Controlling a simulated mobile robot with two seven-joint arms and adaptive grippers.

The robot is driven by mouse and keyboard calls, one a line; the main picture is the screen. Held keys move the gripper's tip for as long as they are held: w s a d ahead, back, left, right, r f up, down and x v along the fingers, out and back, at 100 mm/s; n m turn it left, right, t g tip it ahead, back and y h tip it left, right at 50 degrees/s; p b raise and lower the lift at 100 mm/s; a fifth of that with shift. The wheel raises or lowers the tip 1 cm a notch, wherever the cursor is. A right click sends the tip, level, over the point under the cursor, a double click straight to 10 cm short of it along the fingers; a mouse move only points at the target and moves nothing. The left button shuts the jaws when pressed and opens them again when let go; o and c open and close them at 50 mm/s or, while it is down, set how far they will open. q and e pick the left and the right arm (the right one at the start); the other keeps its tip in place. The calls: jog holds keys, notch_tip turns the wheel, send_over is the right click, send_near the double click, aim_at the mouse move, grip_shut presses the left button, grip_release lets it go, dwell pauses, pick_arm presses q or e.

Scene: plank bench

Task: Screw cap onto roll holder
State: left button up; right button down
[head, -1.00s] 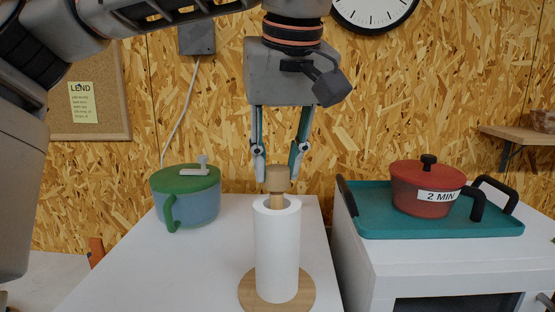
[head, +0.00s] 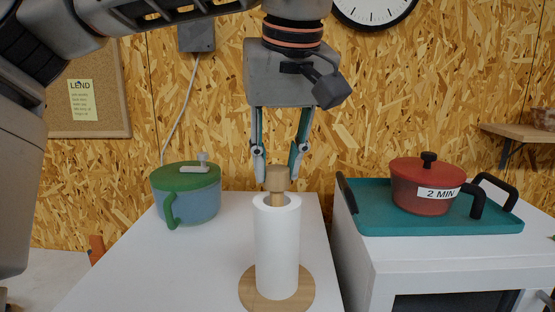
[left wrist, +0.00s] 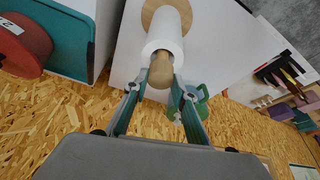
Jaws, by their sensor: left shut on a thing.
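The wooden cap (head: 276,178) sits at the top of the roll holder's wooden post (head: 277,200). The holder's round wooden base (head: 247,292) rests on the white table, and a white paper roll (head: 277,250) stands upright around the post. My left gripper (head: 276,171) points down from above, its two fingers shut on the cap from both sides. The left wrist view shows the cap (left wrist: 161,70) between the fingers, with the roll (left wrist: 165,30) beyond it. I cannot tell whether the cap is threaded on. My right gripper is in neither view.
A blue pot with a green lid (head: 186,194) stands left of the roll on the white table (head: 130,265). To the right, a red pot (head: 425,188) sits on a teal tray (head: 370,222) on a white unit. The table's front left is clear.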

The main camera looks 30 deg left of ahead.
pick_arm(q)
jog(key=shift+f, duration=0.1)
dwell(0.7)
jog(key=shift+m+t+h, duration=0.4)
jog(key=shift+m, duration=1.1)
jog(key=shift+s+a+m+h, duration=0.15)
jog(key=shift+m+h, duration=0.35)
jog(key=shift+m, duration=0.7)
jog(key=shift+m, duration=0.3)
jog(key=shift+m+h, duration=0.6)
jog(key=shift+m, duration=0.7)
